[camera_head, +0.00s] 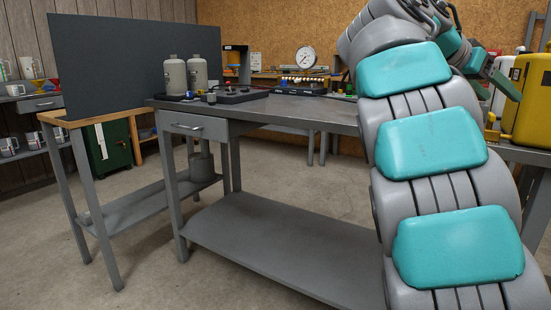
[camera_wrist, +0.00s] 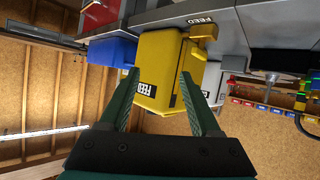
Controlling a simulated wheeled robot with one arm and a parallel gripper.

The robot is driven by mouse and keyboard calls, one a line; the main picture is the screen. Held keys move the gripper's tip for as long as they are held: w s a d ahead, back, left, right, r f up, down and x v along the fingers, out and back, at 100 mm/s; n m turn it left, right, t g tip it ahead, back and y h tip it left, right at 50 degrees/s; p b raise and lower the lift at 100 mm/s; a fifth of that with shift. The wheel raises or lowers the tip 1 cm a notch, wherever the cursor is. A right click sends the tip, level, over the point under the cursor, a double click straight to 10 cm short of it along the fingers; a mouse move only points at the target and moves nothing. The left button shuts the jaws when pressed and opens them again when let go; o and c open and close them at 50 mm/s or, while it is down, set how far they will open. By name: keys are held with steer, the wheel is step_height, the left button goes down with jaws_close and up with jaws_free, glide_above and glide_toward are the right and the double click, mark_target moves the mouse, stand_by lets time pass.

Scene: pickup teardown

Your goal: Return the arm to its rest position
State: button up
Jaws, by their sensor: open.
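My gripper (camera_wrist: 155,102) shows in the wrist view as two green fingers spread apart, with nothing between them touching either finger. Beyond the fingers is a yellow container (camera_wrist: 158,62) with FEED labels; I cannot tell its exact distance from the fingertips. In the head view my arm, grey with teal pads, rises along the right side and bends over at the top. Part of that container is cut off by the picture's edge.
A grey workbench (camera_head: 290,112) with a drawer and lower shelf stands in front. Two grey canisters (camera_head: 175,76), a dial gauge (camera_head: 305,58) and small parts sit on it. A dark panel (camera_head: 130,60) stands at left. A blue bin (camera_wrist: 110,50) is beside the yellow container.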

steer(key=s+a+f+n+y, duration=0.2)
steer(key=s+a+f+n, duration=0.15)
steer(key=f, duration=0.45)
steer(key=s+a+f+n+g+y, duration=0.1)
steer(key=s+a+f+n+y, duration=0.2)
steer(key=f, duration=0.5)
steer(key=s+a+f+n+y, duration=0.25)
steer(key=s+f, duration=0.25)
steer(key=f, duration=0.4)
steer(key=s+a+f+n+g+y, duration=0.1)
steer(key=s+a+f+n+y, duration=0.1)
steer(key=s+a+f, duration=0.6)
steer(key=s+a+f+n+g+y+p, duration=0.1)
steer(key=s+a+f+n+g+y, duration=0.1)
steer(key=s+a+f, duration=0.6)
steer(key=s+f+n+y, duration=0.1)
steer(key=s+f, duration=0.1)
steer(key=s, duration=0.3)
steer(key=shift+a+f, duration=0.25)
steer(key=shift+a, duration=0.15)
